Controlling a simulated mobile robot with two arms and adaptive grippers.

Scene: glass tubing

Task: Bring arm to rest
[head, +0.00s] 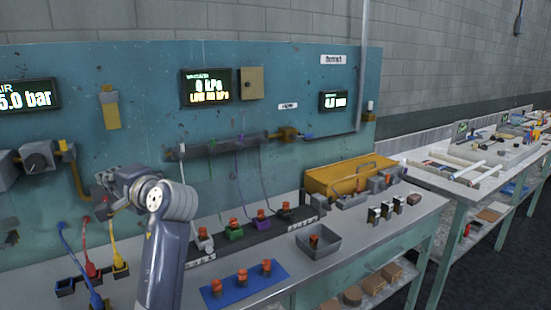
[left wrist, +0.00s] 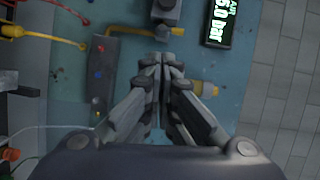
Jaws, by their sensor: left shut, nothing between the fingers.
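My left arm (head: 170,230) rises from the bottom of the head view and bends toward the teal panel. My left gripper (head: 103,200) is partly hidden behind the wrist, in front of the panel's lower left. In the left wrist view the fingers of the left gripper (left wrist: 160,72) are together, with nothing between them. A pressure display (left wrist: 219,22) and a yellow fitting (left wrist: 205,88) on the panel show beyond the fingers. My right gripper is in neither view.
On the bench are a blue mat (head: 245,288) with orange-capped parts, a grey tray (head: 330,243) and a yellow bin (head: 340,178). Another table (head: 440,183) stands at the right.

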